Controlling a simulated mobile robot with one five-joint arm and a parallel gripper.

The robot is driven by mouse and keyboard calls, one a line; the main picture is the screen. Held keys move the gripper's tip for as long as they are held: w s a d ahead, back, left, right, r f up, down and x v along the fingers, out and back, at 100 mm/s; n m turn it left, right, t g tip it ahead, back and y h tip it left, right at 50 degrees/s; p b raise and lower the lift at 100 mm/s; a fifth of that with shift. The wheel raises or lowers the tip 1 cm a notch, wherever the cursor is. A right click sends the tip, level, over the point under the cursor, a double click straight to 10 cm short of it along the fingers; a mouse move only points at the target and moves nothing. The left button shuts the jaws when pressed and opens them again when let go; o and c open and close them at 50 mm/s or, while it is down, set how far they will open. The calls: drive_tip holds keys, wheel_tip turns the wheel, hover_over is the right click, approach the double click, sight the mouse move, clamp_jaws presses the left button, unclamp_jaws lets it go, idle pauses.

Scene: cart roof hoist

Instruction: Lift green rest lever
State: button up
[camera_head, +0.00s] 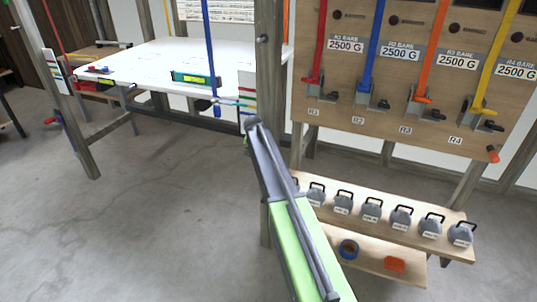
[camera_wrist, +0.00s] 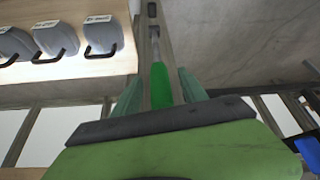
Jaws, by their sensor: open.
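The green rest lever (camera_wrist: 160,86) shows in the wrist view as a bright green grip on a grey metal shank. The shank runs up to a small fitting on a wooden post. My gripper (camera_wrist: 158,76) is open, with one pale green finger on each side of the grip. Gaps show between the fingers and the grip; I cannot tell the depth between them. The lower end of the grip is hidden behind my gripper body. In the head view, my arm reaches to the wooden post (camera_head: 268,60) and covers most of the lever area.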

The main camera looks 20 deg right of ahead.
drive_tip(key=p+v, duration=1.5)
drive_tip(key=v, duration=0.2)
drive_tip(key=shift+r, duration=0.15)
drive_tip(key=shift+s+a, duration=0.1)
drive_tip(key=shift+s, duration=0.2)
drive_tip(key=shift+c, duration=1)
drive_tip(key=s, duration=0.5)
drive_tip(key=s+a+f+n+g, duration=0.1)
drive_tip(key=s, duration=0.3)
drive_tip(key=s+a+f+n+y, duration=0.1)
drive_tip(key=s, duration=0.4)
drive_tip(key=shift+s+a+g, duration=0.25)
drive_tip(key=shift+s+g, duration=0.05)
drive_tip(key=shift+g, duration=0.1)
drive_tip(key=c, duration=0.7)
drive_tip(key=s+a+n+g, duration=0.1)
drive_tip(key=s, duration=0.4)
drive_tip(key=s+a+n+y, duration=0.1)
drive_tip(key=s, duration=0.4)
drive_tip(key=s+a+n+g, duration=0.1)
drive_tip(key=s, duration=0.5)
drive_tip(key=shift+a+f+n+g+y, duration=0.25)
drive_tip(key=shift+f+n+g+y, duration=0.05)
drive_tip(key=shift+f, duration=0.05)
clamp_jaws()
drive_tip(key=shift+s+a, duration=0.2)
